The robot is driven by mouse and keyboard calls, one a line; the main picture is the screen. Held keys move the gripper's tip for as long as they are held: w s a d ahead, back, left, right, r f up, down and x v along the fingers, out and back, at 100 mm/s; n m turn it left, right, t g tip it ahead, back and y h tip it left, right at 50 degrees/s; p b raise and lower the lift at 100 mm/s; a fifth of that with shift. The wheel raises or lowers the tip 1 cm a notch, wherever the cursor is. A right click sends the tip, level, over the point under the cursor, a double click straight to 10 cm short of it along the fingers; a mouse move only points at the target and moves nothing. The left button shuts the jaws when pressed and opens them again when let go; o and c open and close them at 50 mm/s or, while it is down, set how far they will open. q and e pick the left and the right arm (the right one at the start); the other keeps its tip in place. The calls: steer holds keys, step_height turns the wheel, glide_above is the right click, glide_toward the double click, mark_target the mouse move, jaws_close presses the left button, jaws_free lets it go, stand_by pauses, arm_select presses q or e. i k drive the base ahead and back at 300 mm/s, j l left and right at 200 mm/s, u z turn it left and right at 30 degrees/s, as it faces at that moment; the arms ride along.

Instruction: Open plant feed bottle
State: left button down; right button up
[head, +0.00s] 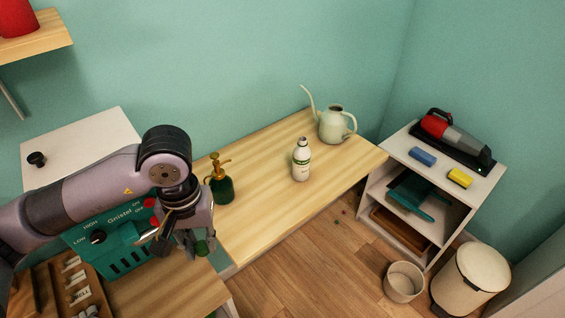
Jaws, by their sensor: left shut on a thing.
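The plant feed bottle (301,163) is white with a green label. It stands upright on the wooden table, left of the watering can, and its narrow top looks pale. My left gripper (202,246) is well to the left and nearer to me, apart from the bottle. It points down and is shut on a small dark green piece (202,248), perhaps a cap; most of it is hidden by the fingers. My right gripper is not in view.
A green spray bottle (221,184) with a brass pump and a pale watering can (334,125) stand on the table (262,195). A white shelf (395,147) holds a handheld vacuum (452,136). A bin (470,279) and a small bucket (404,282) stand on the floor.

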mark_target(302, 154)
steer(key=i+l+u, duration=0.3)
steer(key=l+u, duration=0.15)
steer(key=l, duration=0.15)
steer(key=i+l+u, duration=0.2)
steer(key=l, duration=0.15)
steer(key=l+u, duration=0.2)
steer(key=l, duration=0.15)
